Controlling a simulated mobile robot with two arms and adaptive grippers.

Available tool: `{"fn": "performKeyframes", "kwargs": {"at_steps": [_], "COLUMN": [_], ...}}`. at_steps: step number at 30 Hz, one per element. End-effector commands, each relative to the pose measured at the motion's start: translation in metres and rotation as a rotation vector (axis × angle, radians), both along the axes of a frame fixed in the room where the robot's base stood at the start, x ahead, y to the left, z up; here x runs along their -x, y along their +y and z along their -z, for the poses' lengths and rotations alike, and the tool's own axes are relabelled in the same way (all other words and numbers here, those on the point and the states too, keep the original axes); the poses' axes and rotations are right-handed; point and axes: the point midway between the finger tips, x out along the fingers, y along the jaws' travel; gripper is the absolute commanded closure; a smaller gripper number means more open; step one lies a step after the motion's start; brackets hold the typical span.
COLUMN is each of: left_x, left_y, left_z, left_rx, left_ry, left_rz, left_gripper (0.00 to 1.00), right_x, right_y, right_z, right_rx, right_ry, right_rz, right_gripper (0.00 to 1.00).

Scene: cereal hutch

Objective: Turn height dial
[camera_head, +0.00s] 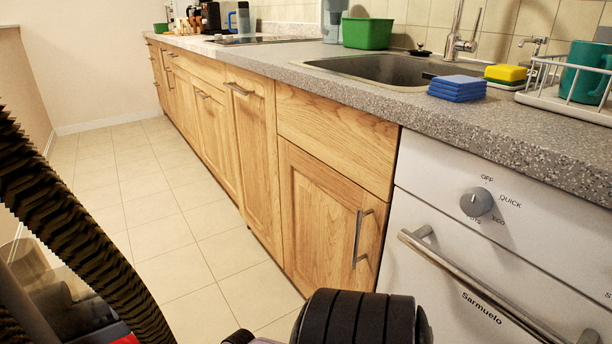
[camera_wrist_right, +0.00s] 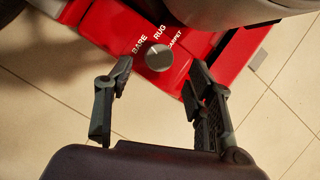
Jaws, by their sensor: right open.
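The grey round height dial (camera_wrist_right: 158,58) sits on a red appliance housing (camera_wrist_right: 90,14) in the right wrist view. The words BARE, RUG and CARPET are printed around it. Its pale mark appears to point up toward RUG. My right gripper (camera_wrist_right: 160,76) is open, with one finger to the left of the dial and one to the right. Both fingers look apart from the dial, and nothing is between them but the view of the dial and housing. My left gripper is not in view.
A white dishwasher (camera_head: 450,257) has its own grey knob (camera_head: 476,202) and a bar handle. Wooden cabinets (camera_head: 335,140) line the right under a grey counter (camera_head: 270,65) with a sink. The tiled floor (camera_head: 160,225) on the left is mostly clear.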

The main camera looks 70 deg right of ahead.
Motion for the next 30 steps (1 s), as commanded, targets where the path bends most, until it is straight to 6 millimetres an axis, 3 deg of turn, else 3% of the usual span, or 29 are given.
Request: {"fn": "performKeyframes", "kwargs": {"at_steps": [1,19,30], "left_x": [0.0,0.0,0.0], "left_y": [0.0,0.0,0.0], "left_z": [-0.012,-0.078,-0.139], "left_rx": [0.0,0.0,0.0], "left_ry": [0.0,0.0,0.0], "left_rz": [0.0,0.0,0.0], "left_gripper": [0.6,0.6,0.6], "right_x": [0.002,0.021,0.053], "right_y": [-0.004,-0.046,-0.045], "right_z": [-0.016,-0.126,-0.107], "right_rx": [0.002,0.001,0.155], "right_ry": [0.0,0.0,-0.039], "right_rz": [-0.001,-0.004,-0.223], "right_gripper": [0.5,0.5,0.5]}}
